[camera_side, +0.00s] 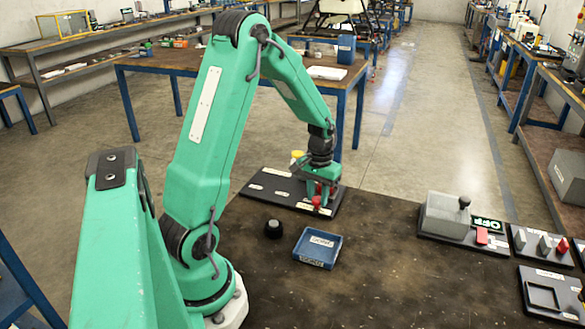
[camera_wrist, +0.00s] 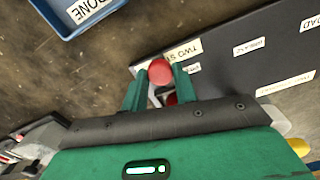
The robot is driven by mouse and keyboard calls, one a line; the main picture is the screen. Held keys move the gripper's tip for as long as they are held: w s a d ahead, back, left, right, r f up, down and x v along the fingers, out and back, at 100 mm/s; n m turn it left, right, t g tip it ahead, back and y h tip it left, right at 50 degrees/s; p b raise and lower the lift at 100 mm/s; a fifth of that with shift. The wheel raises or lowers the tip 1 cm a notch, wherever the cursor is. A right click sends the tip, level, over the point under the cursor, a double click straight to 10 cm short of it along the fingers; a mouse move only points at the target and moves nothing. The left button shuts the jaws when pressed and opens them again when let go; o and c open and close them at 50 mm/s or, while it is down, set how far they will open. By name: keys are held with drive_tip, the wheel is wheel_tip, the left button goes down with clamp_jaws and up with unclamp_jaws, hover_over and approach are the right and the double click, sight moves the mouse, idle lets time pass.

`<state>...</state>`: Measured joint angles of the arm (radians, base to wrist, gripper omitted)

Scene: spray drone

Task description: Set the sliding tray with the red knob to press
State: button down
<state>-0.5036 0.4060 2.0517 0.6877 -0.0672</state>
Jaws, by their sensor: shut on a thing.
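The black board (camera_side: 262,190) with white labels lies at the back left of the dark table; it also shows in the wrist view (camera_wrist: 225,80). A round red knob (camera_wrist: 160,72) is at the board's near edge, and it shows in the side view (camera_side: 316,202). My gripper (camera_side: 319,196) points down over this edge. In the wrist view its two green fingers (camera_wrist: 159,82) stand on either side of the red knob and are shut on it. A second red part (camera_wrist: 171,99) shows between the fingers, mostly hidden. The sliding tray's body is hidden by my gripper.
A yellow knob (camera_side: 297,154) stands at the board's far side. A blue labelled tray (camera_side: 318,247) and a black round knob (camera_side: 273,228) are in front of the board. A grey box with a lever (camera_side: 446,214) and other panels stand to the right. Table between is clear.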

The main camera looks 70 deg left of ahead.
drive_tip(key=shift+w+d, duration=0.2)
drive_tip(key=shift+w, duration=0.1)
drive_tip(key=c, duration=1.1)
unclamp_jaws()
drive_tip(key=shift+s, duration=0.1)
drive_tip(key=shift+r, duration=3.95)
